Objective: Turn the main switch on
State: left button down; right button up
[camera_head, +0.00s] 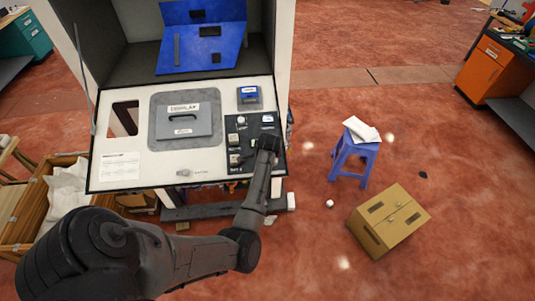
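A dark control panel (233,148) with several small light-coloured switches or buttons sits on the right part of the white board (125,140). One control (241,121) is at its upper left, another (267,119) at its upper right, and more run down its left side. Labels are too small to read, so I cannot tell which is the main switch or its position. My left gripper (269,141) is over the right side of the panel, just below the upper right control. Its fingers are too small and dark to tell open from shut, or whether they touch. My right gripper is not in view.
A grey plate with a handle (184,124) and a small blue unit (249,94) are on the board. A blue sheet part (204,38) stands behind. A blue stool (352,160) and a cardboard box (390,220) are on the floor to the right.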

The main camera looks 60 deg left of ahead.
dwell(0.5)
pick_arm(q)
jog(key=c, duration=1.2)
grip_release()
jog(key=shift+o, duration=0.2)
jog(key=b+v, duration=0.1)
jog(key=v, duration=1.2)
jog(key=shift+d+r+b, duration=0.2)
jog(key=shift+r+b, duration=0.1)
jog(key=shift+r, duration=0.05)
